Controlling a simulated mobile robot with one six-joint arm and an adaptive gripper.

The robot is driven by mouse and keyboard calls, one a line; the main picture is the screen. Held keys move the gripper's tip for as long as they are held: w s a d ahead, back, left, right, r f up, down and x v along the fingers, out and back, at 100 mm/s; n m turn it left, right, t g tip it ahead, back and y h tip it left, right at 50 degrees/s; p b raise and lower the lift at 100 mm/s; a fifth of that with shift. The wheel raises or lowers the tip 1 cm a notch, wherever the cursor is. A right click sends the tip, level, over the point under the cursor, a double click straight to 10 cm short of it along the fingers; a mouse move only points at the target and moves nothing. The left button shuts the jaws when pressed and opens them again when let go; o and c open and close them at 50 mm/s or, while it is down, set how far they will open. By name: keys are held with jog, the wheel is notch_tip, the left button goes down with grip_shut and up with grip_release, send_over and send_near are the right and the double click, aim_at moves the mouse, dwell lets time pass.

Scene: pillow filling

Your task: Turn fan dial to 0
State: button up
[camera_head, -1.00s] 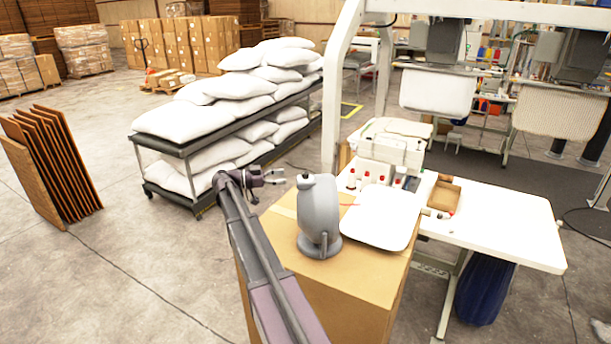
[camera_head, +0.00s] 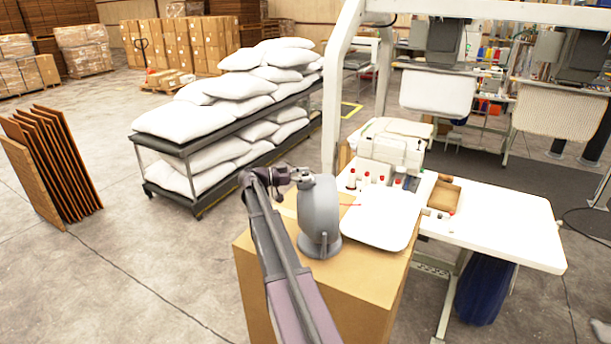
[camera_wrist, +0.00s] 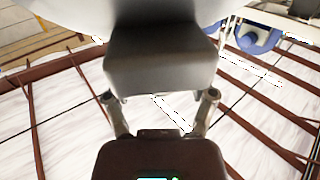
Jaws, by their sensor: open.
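The grey fan (camera_head: 320,220) stands upright on a cardboard box, its rounded side towards me. Its dial is a small dark knob (camera_head: 305,171) at the top of the housing, partly hard to make out behind my gripper. My gripper (camera_head: 300,174) is at the fan's upper left edge, level with its top. In the wrist view a dark grey block (camera_wrist: 160,65), apparently the fan's dial, fills the upper middle under the paler housing. My gripper's two fingers (camera_wrist: 161,100) are apart, one on each side of the block's lower end. I cannot tell whether they touch it.
A white sewing machine (camera_head: 390,152) and table (camera_head: 500,225) stand beyond. A cart of white pillows (camera_head: 160,147) is at the left. The floor in front left is clear.

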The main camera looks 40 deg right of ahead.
grip_shut()
jog(key=shift+s+a+n+t+h, duration=0.15)
jog(key=shift+n+t+h, duration=0.15)
jog(key=shift+n+t, duration=0.3)
jog(key=shift+n+t+h, duration=0.6)
jog(key=shift+n+t, duration=0.4)
jog(key=shift+t, duration=0.8)
jog(key=shift+n+t, duration=1.3)
jog(key=shift+t, duration=0.7)
grip_release()
